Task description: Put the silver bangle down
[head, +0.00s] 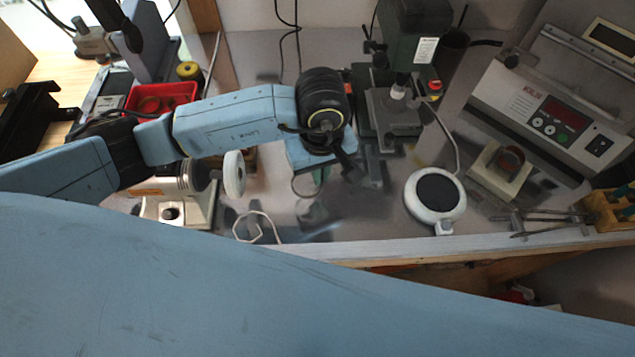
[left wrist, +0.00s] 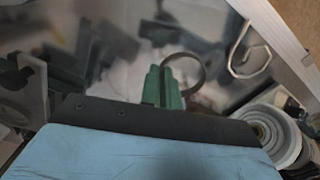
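My left gripper (head: 321,177) points down over the metal bench, mostly hidden beneath its own wrist in the head view. The silver bangle (head: 293,187) is a thin round ring at its fingertips. In the left wrist view, the two green fingers (left wrist: 163,90) are close together, and the bangle (left wrist: 202,73) sticks out to their right, gripped at its edge. I cannot tell whether its lower edge touches the bench or hangs just above it. My right gripper is in neither view.
A white bent wire frame (head: 275,228) lies near the bench's front edge. A grinder with a white wheel (head: 234,175) stands left, a dark machine (head: 392,108) behind right, a round white-rimmed device (head: 451,207) further right. Bare bench (head: 350,215) lies between.

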